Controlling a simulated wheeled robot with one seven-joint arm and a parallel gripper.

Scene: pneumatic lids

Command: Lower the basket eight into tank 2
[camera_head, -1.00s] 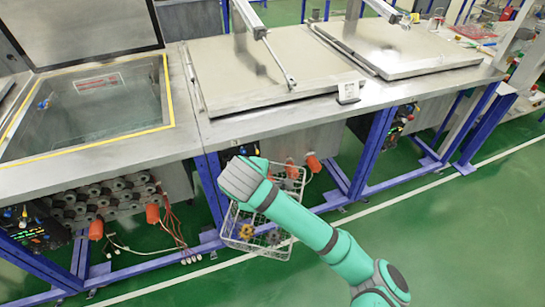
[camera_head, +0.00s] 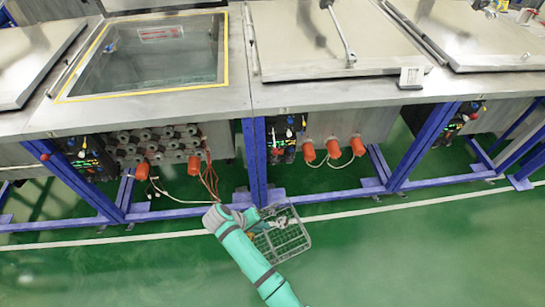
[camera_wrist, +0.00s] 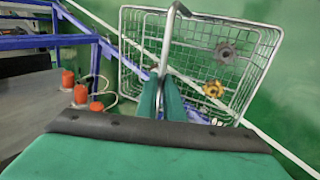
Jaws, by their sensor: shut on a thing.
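A wire basket (camera_head: 290,241) hangs from my gripper in front of the tank bench, below its top. In the wrist view the basket (camera_wrist: 150,53) appears tilted, with a grey gear-like part (camera_wrist: 224,53) and a gold one (camera_wrist: 213,88) inside. My gripper (camera_wrist: 163,98) is shut on the basket's handle bar. An open tank (camera_head: 165,70) with a yellow-edged rim and clear liquid is at the upper left of the head view. Its number cannot be read. The name on the basket cannot be seen.
Closed metal lids (camera_head: 320,42) cover the tank on the right and others beside it. Blue bench legs (camera_head: 255,160), orange plugs (camera_head: 333,148) and cables sit below the bench top. The green floor (camera_head: 420,250) in front is clear.

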